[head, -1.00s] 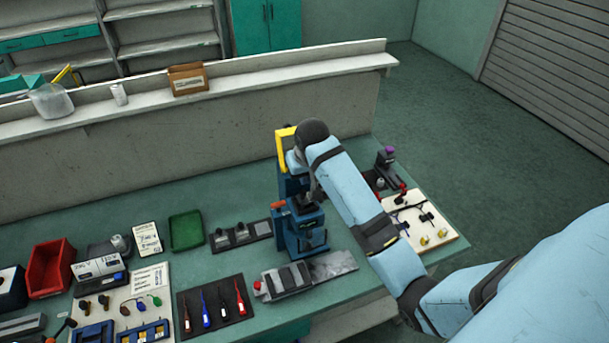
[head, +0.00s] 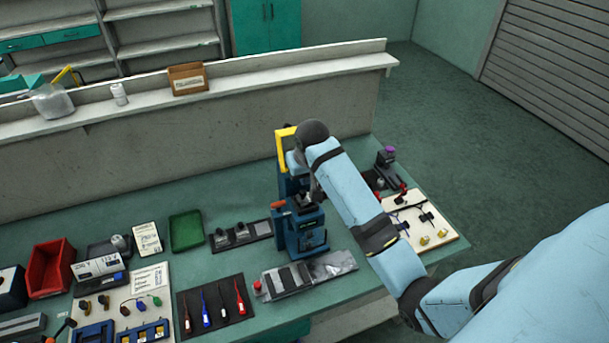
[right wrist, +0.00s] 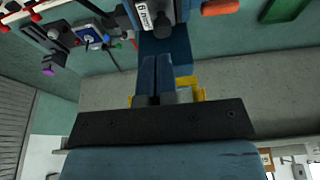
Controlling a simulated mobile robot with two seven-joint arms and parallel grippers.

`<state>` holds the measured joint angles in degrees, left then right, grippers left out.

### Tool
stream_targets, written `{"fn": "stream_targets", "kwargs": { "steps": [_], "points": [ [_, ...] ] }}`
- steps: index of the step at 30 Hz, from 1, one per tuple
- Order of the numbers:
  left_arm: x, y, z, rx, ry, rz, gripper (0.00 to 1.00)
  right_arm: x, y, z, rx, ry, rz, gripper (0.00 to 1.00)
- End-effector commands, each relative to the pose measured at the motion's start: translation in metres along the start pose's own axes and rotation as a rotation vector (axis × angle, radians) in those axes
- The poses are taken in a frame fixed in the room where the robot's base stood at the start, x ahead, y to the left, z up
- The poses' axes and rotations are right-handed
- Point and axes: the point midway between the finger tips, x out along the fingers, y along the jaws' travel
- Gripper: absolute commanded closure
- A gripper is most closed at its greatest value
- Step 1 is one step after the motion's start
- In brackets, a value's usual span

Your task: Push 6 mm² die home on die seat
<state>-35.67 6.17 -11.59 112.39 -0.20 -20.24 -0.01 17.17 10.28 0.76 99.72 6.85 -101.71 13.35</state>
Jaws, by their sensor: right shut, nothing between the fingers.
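The die seat is on a blue bench press (head: 305,232) at the middle of the bench, with an orange handle (head: 278,205) on its left. In the right wrist view a grey block with a white label reading 6 (right wrist: 150,14), apparently the 6 mm² die, sits at the top edge over the blue press body (right wrist: 166,48). My right gripper (right wrist: 157,58) has its blue fingers together and empty, pointing at the block. In the head view my arm partly hides the press top. I cannot tell whether the block sits fully down. My left gripper is out of view.
A white board with fittings (head: 440,226) is on the right. A green tray (head: 186,231) is further left.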

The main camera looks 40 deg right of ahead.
Motion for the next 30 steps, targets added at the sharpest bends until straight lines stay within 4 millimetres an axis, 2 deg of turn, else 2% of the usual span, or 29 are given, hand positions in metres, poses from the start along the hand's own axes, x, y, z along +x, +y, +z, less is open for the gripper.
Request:
{"fn": "stream_targets", "kwargs": {
  "steps": [30],
  "points": [
    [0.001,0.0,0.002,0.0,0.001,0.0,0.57,0.025,0.0,0.007,0.0,-0.001,0.0,1.0]
  ]
}}
